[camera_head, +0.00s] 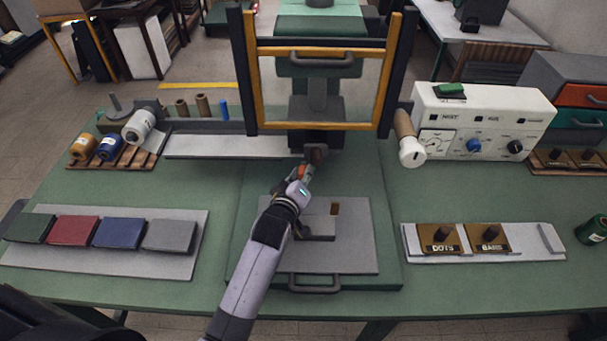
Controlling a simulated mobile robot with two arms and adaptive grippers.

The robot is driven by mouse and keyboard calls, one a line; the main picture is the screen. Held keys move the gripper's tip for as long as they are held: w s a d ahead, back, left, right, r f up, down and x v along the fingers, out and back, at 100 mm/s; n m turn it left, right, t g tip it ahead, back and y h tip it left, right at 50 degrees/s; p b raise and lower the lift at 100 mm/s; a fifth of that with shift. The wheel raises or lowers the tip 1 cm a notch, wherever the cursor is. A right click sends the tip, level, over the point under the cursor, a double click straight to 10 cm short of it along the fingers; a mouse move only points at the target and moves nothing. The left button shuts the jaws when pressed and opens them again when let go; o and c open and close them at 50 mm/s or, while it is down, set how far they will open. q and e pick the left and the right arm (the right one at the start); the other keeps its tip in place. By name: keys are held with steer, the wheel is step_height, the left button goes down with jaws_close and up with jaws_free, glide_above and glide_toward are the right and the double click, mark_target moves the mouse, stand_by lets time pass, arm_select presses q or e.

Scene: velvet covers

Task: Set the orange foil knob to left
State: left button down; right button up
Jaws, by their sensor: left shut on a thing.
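My left gripper (309,168) reaches up the middle of the bench to the base of the press. Its fingers are shut on a small dark brownish piece (317,152) below the orange-edged frame (257,90). The fingers and an orange patch beside them hide much of this piece, so I cannot tell whether it is the orange foil knob or which way it is set. The white control box (490,97) at the right shows a blue knob (473,145), a black knob (515,147) and a dial (435,142). My right gripper is out of view.
A grey plate (350,262) lies in front of the press. Coloured covers (75,230) are on a board at the left. An orange spool (83,147) and a blue spool (110,147) stand behind them. Two brown stamp blocks (437,238) sit at the right.

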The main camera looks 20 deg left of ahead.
arm_select(q)
steer(key=a+p, duration=0.1)
steer(key=a, duration=0.1)
steer(key=s+a, duration=0.1)
steer(key=a, duration=0.1)
steer(key=shift+s+a+p, duration=0.2)
steer(key=shift+a+p, duration=0.2)
steer(key=c, duration=1.8)
jaws_free()
steer(key=o, duration=0.4)
steer(key=shift+a, duration=0.15)
steer(key=shift+o, duration=0.2)
steer(key=v, duration=1.2)
steer(key=shift+f, duration=0.1)
